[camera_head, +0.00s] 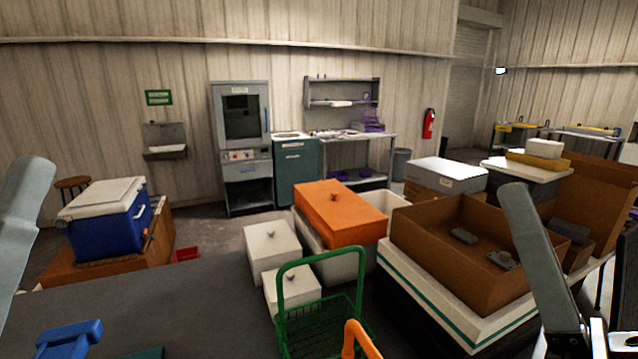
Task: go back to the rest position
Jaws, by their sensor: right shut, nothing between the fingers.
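My right gripper (598,343) shows only in part at the bottom right corner, cut off by the frame edge. It is shut, and I see nothing held in it. My right arm rises in front of the brown tank at the right. My left arm comes in at the left edge; its gripper is out of view.
A green wire basket (322,322) stands at the front centre. Behind it are white lidded boxes (272,246) and an orange-lidded tank (341,211). A brown open tank (440,262) is at right. A blue cooler (108,222) stands left. The dark tabletop (170,300) is mostly bare.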

